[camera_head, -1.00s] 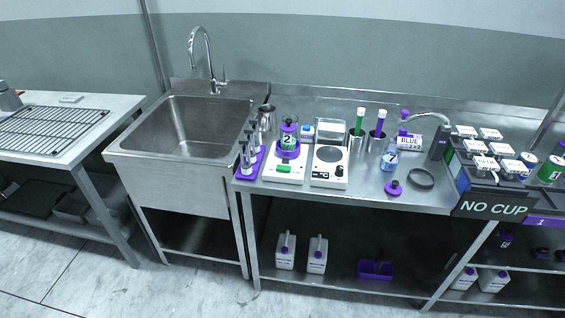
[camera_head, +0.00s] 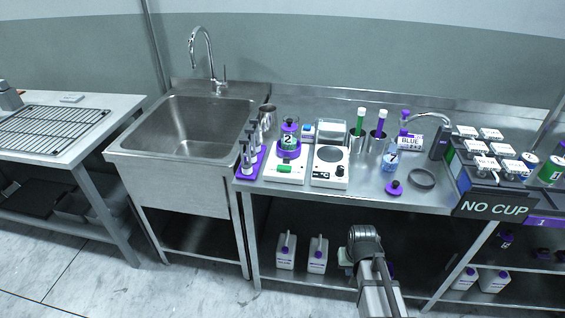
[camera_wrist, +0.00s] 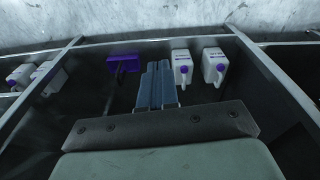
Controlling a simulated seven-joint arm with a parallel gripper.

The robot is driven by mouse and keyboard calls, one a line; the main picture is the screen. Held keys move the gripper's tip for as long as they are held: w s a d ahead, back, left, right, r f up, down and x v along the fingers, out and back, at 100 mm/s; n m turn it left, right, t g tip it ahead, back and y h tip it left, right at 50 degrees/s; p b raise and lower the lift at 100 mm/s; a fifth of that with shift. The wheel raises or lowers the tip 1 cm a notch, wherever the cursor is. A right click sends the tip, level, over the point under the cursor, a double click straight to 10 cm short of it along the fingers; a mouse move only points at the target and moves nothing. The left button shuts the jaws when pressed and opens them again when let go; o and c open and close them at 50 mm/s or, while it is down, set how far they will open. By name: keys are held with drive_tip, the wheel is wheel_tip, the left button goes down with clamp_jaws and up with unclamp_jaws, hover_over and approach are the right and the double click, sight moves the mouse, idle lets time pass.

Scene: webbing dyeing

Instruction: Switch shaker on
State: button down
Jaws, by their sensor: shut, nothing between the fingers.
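A white device that looks like the shaker (camera_head: 270,174) stands on the steel bench, just right of the sink. It carries a purple holder with a bottle labelled 2 (camera_head: 289,130). A green switch (camera_head: 284,169) is on its front; I cannot tell its setting. My gripper (camera_wrist: 160,66) shows in the wrist view with its two blue-grey fingers together and nothing between them. The lower shelf with jugs is behind it. In the head view only part of my arm shows, low in front of the bench; the fingertips cannot be made out.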

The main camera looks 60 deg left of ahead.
drive_tip(key=s+a+r+n+y, duration=0.1)
drive_tip(key=s+a+r+n, duration=0.1)
drive_tip(key=a+r, duration=0.95)
wheel_tip(320, 180, up, 29)
drive_tip(key=m+t+y, duration=0.1)
drive_tip(key=t+y, duration=0.1)
hover_over(281, 167)
drive_tip(key=s, duration=0.2)
drive_tip(key=d, duration=0.1)
drive_tip(key=m+h, duration=0.1)
drive_tip(key=d+f+m, duration=0.1)
drive_tip(key=shift+s+d+g+h, duration=0.3)
drive_tip(key=shift+d+g+h, duration=0.05)
drive_tip(key=shift+g+h, duration=0.05)
drive_tip(key=shift+f, duration=0.1)
drive_tip(key=x, duration=1.2)
drive_tip(key=shift+s+d+f, duration=0.15)
drive_tip(key=shift+f, duration=0.8)
